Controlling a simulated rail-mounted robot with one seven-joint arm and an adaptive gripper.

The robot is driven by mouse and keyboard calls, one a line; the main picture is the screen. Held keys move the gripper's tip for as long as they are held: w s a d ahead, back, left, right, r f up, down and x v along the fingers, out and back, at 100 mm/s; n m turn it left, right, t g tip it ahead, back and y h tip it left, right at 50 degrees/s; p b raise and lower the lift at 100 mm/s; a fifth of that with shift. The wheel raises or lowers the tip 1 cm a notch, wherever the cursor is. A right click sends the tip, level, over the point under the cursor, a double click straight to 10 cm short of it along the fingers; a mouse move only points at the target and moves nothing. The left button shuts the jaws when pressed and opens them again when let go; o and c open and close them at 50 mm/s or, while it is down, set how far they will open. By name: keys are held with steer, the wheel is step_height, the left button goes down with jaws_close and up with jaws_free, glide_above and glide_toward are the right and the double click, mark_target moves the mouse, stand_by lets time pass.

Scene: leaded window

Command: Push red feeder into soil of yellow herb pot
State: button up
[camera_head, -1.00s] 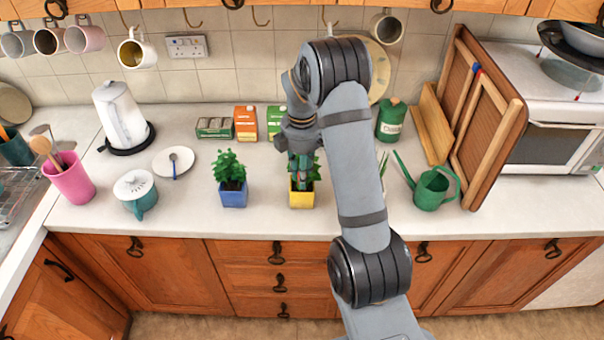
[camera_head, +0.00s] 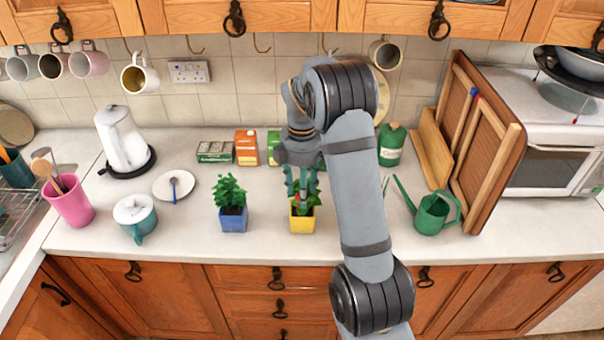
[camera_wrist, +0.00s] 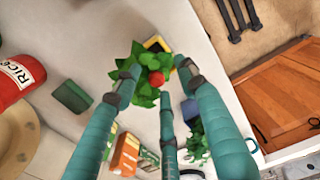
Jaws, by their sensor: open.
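The yellow herb pot (camera_head: 302,225) stands on the worktop below my gripper (camera_head: 303,190); it also shows in the wrist view (camera_wrist: 157,43), with green leaves around. The red feeder (camera_wrist: 157,79) shows in the wrist view as a round red top among the pot's leaves. It lies between my spread teal fingers, with a visible gap around it. How deep its lower end sits is hidden by leaves. My gripper is open, pointing down over the herb, and holds nothing.
A blue pot (camera_head: 233,219) with a plant stands close to the left. A green watering can (camera_head: 432,213) is at the right. Orange (camera_head: 246,147) and green boxes stand behind. A teal lidded pot (camera_head: 136,215) and a saucer (camera_head: 167,186) are further left.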

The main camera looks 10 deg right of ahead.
mark_target(301, 211)
step_height(301, 211, up, 8)
stand_by(0.6)
step_height(301, 211, down, 12)
steer(key=shift+r, duration=0.15)
steer(key=shift+r+p, duration=0.4)
steer(key=shift+p, duration=0.05)
steer(key=shift+s+r, duration=0.1)
